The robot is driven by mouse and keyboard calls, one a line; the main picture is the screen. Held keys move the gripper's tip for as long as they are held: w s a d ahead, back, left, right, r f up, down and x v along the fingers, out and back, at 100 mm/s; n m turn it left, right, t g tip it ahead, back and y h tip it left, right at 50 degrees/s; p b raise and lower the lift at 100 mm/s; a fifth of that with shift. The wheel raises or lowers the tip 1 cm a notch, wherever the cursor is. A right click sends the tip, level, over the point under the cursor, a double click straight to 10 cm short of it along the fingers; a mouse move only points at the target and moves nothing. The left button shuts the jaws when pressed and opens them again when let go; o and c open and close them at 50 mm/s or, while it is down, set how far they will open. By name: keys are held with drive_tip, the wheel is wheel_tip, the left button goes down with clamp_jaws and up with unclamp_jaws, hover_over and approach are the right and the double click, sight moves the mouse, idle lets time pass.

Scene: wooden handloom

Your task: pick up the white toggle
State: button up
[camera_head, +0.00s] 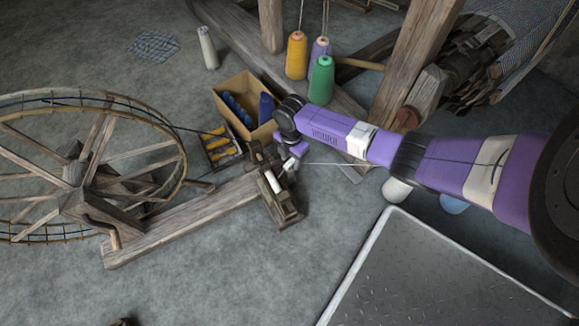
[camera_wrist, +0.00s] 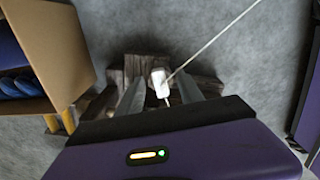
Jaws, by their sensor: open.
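A small white piece, apparently the white toggle (camera_wrist: 158,77), shows in the wrist view between the fingers of my gripper (camera_wrist: 159,92). A pale cord runs from beside it to the upper right. The two grey fingers are open, one on each side of it, and I cannot tell whether either touches it. In the head view my gripper (camera_head: 289,164) is low over the dark wooden spindle stand (camera_head: 285,208). A white piece (camera_head: 273,182) shows at that stand, but I cannot tell if it is the same one. My wrist hides part of this spot.
A cardboard box (camera_head: 238,87) with blue spools and a tray of yellow-handled tools (camera_head: 221,147) stand close by. A spinning wheel (camera_head: 85,170) is at left. Yarn cones (camera_head: 297,55) and loom beams are behind. A metal plate (camera_head: 430,275) lies front right.

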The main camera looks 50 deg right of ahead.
drive_tip(key=shift+f, duration=0.1)
clamp_jaws()
idle(0.3)
